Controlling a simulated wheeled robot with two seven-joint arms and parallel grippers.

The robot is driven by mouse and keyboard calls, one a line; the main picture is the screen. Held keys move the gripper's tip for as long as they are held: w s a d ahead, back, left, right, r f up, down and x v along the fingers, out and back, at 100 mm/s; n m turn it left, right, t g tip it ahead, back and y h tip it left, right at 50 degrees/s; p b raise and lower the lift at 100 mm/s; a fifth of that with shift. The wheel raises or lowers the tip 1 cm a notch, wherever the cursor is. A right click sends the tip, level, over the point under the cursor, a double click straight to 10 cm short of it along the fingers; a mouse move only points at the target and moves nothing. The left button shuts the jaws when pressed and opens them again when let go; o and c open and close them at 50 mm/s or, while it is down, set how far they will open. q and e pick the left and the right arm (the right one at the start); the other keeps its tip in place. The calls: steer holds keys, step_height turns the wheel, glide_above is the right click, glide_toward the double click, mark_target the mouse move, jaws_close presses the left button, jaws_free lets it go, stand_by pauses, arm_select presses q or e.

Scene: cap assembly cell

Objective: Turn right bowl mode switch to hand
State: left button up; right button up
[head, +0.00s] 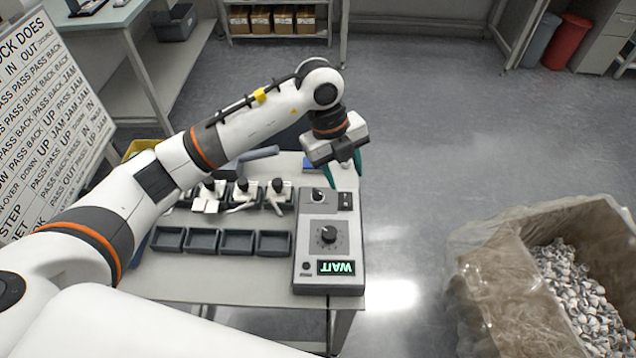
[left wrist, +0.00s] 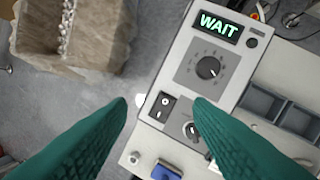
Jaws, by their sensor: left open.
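A grey control box (head: 307,262) stands at the right end of the table. I cannot read which control is the right bowl mode switch. My left gripper (head: 346,174) is open and empty, above the box's far end. In the left wrist view, the right-hand green fingertip appears over the box beside the small knob (left wrist: 190,130), partly overlapping it. My right gripper is not in view.
A lit display (head: 337,268) reads WAIT, upside down in the head view. Several dark trays (head: 204,241) and white fixtures (head: 243,192) stand left of the box. A lined carton of small parts (head: 480,272) is at the right. Floor between is clear.

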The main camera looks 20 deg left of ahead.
mark_target(317, 191)
arm_select(q)
steer(key=w+a+n+y, duration=0.2)
steer(key=a+y, duration=0.1)
steer(key=a, duration=0.3)
step_height(317, 191, down, 11)
steer(key=p, duration=0.3)
steer(key=shift+s+d, duration=0.1)
steer(key=shift+d, duration=0.05)
steer(key=shift+r, duration=0.1)
steer(key=c, duration=1)
